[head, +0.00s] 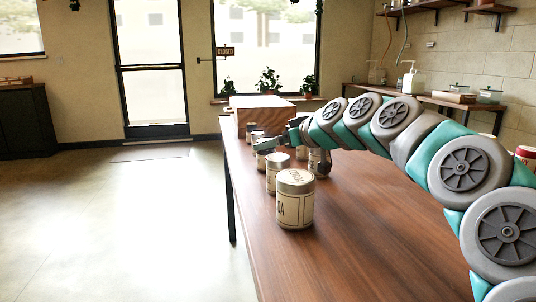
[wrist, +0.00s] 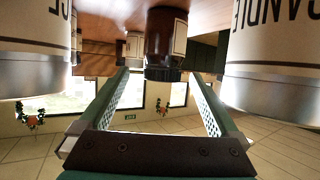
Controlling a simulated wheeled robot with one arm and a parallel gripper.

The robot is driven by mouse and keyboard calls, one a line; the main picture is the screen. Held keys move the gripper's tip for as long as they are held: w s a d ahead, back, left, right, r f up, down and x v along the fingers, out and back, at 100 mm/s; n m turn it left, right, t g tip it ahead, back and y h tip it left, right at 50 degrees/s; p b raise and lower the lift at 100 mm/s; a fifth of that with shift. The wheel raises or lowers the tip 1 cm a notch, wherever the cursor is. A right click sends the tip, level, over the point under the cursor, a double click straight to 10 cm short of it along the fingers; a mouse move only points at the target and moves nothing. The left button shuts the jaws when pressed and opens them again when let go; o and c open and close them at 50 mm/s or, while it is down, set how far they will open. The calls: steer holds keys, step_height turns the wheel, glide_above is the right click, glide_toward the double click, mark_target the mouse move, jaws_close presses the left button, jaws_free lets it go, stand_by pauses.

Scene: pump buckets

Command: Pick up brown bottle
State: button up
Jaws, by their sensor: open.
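The brown bottle (wrist: 166,38), dark with a black cap and a pale label, shows in the upside-down wrist view near the top middle. It lies in line with the gap between my gripper's (wrist: 158,76) two fingers, which are open and apart with nothing held. I cannot tell how far the bottle is between the fingertips or just beyond them. In the head view my gripper (head: 288,138) is low over the table among the jars, seen from the side. I cannot clearly pick out the bottle there.
Large labelled jars stand close on both sides in the wrist view, one left (wrist: 38,50) and one right (wrist: 275,60). In the head view several cream tins (head: 295,205) line the left edge of the wooden table (head: 370,230). A wooden box (head: 262,106) stands at the far end.

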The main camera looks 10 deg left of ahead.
steer(key=shift+p+x, duration=0.3)
steer(key=shift+x, duration=3.05)
steer(key=shift+s, duration=0.1)
steer(key=shift+c, duration=0.4)
steer(key=shift+r, duration=0.1)
jaws_close()
